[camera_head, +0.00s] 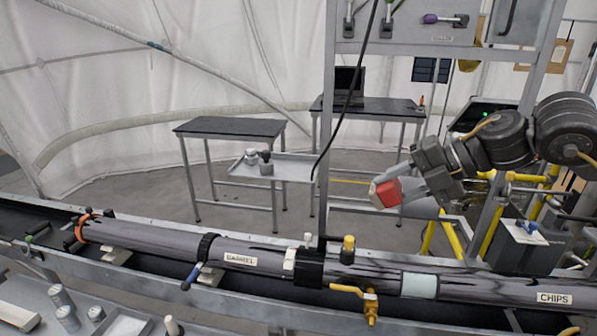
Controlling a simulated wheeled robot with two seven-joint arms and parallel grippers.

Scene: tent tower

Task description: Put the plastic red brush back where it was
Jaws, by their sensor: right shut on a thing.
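My right arm comes in from the right, and its gripper (397,185) is shut on the red brush (388,194). The brush shows as a small red block with a pale face on its left side. It is held in the air above and behind the long grey pipe, apart from it. The gripper's fingers hide part of the brush. My left gripper is not in view.
A long pipe (455,288) with valves and clamps lies across the front. A grey metal frame (327,120) with a panel stands behind it. Dark-topped tables (230,127) and a low tray (300,168) stand behind. Yellow pipes (447,240) are below my right arm.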

